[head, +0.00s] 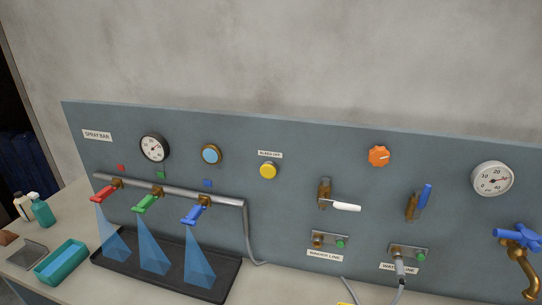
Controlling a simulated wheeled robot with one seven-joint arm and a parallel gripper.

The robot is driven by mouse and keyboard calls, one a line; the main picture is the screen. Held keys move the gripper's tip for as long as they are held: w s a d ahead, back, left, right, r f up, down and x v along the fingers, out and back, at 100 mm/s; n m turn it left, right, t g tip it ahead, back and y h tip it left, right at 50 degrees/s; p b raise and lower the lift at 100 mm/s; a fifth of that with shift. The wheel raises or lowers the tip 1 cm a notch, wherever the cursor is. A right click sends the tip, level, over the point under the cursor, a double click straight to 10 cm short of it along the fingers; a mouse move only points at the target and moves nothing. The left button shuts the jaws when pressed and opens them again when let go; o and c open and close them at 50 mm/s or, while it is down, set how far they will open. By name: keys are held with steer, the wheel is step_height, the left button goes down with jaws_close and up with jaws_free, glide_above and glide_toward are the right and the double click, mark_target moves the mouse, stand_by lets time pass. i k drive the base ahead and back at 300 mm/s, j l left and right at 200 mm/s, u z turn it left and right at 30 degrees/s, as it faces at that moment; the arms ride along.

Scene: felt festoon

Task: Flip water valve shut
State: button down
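The water valve is a brass valve (411,209) with a blue lever (425,196) on the grey-blue panel. Its lever points up, leaning slightly right. Below it is a plate fitting (412,252) with a green button and a grey hose connector. A partly covered label (386,266) there seems to read "WATER LINE". To its left, another brass valve (325,191) has a white lever (346,207) pointing right. My gripper is not in view.
A spray bar (226,200) with red, green and blue levers sends blue spray cones (200,262) toward a black tray (226,286). A blue-handled brass tap (524,262) is at right. An orange knob (378,156) and a gauge (492,179) sit above. Space before the water valve looks clear.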

mark_target(422, 201)
steer(key=i+j+u, duration=0.1)
steer(key=j+u, duration=0.15)
steer(key=u, duration=0.2)
steer(key=i+j+u, duration=0.15)
steer(key=u, duration=0.35)
steer(key=j, duration=0.1)
